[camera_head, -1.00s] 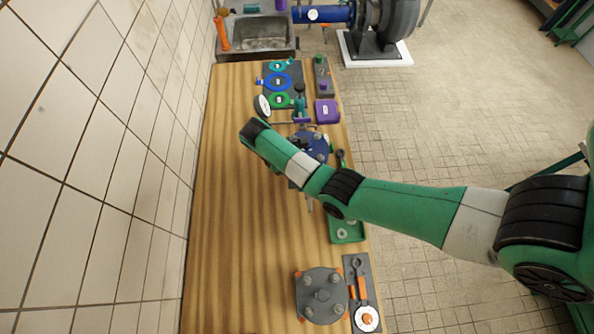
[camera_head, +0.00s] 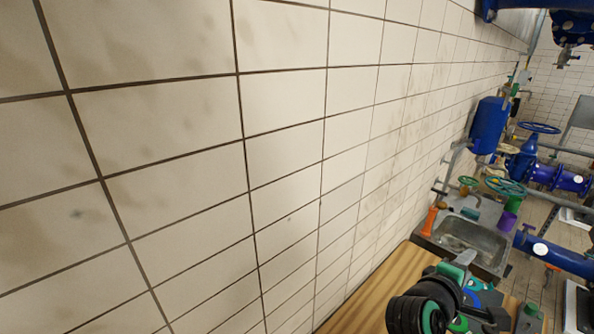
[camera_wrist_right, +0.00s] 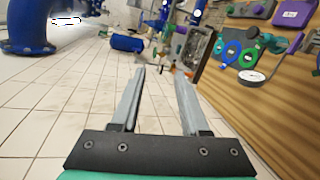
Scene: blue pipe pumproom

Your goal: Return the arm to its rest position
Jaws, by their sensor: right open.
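My right arm shows at the bottom of the head view, black and green. Its gripper (camera_head: 466,258) is near the far end of the wooden table, in front of the sink. In the right wrist view the two grey fingers of the right gripper (camera_wrist_right: 160,75) stand apart with nothing between them. Tiled floor shows beyond them. My left gripper is in neither view.
The wooden table (camera_head: 378,296) carries coloured parts, partly hidden by my arm. A metal sink (camera_head: 462,240) stands beyond it. A white tiled wall (camera_head: 180,160) fills the left. The right wrist view shows a white round dial (camera_wrist_right: 251,77) and blue pipe (camera_wrist_right: 28,25).

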